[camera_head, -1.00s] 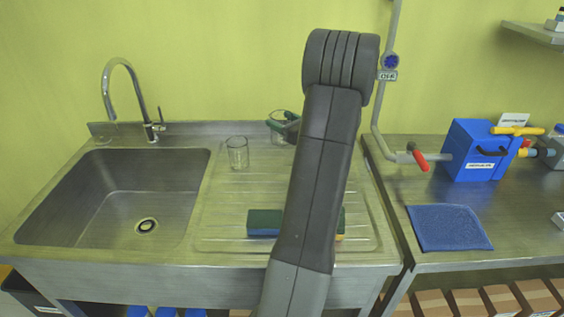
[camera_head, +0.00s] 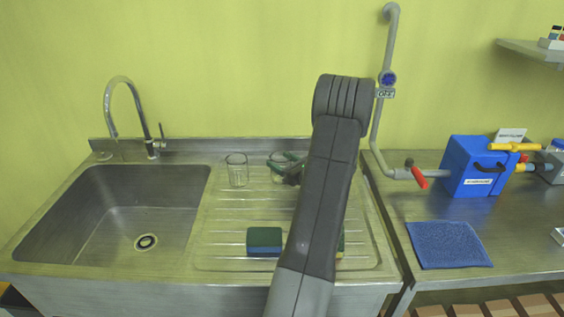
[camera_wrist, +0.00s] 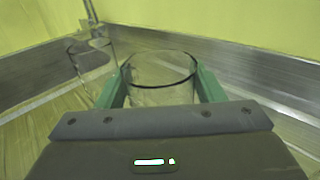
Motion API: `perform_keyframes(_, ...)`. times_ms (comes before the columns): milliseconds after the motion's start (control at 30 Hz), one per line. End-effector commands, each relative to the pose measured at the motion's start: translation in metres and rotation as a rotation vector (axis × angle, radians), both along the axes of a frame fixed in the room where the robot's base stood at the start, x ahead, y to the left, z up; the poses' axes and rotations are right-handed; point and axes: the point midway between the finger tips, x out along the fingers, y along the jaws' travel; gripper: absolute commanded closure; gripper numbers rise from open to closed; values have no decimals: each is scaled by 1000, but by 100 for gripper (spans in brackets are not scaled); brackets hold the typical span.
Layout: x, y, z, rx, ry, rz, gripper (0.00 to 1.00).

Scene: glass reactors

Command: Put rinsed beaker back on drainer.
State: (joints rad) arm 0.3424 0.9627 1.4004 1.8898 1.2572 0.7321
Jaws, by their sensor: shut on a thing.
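My gripper (camera_head: 289,168) is shut on a clear glass beaker (camera_head: 278,159) at the back of the ribbed steel drainer (camera_head: 222,228). In the wrist view the held beaker (camera_wrist: 163,92) stands between the two green fingers of my gripper (camera_wrist: 160,85), its rim facing up. Its base is hidden by the gripper, so I cannot tell whether it touches the drainer. A second glass beaker (camera_head: 237,170) stands upright on the drainer, just left of the held one; it also shows at the left in the wrist view (camera_wrist: 92,65).
The sink basin (camera_head: 75,215) with a curved tap (camera_head: 125,82) lies to the left. A green and blue sponge (camera_head: 264,242) lies at the drainer's front. My arm hides part of the drainer's right side. A blue mat (camera_head: 447,245) and blue box (camera_head: 472,168) are on the right bench.

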Motion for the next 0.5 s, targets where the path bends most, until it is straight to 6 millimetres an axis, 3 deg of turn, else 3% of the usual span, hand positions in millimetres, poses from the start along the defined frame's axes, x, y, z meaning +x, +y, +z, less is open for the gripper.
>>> perform_keyframes(133,0,0,-5,0,0,0,62)
perform_keyframes(167,0,0,-4,0,0,0,34)
perform_keyframes(267,0,0,-3,0,0,0,16)
perform_keyframes(500,0,0,-3,0,0,0,16)
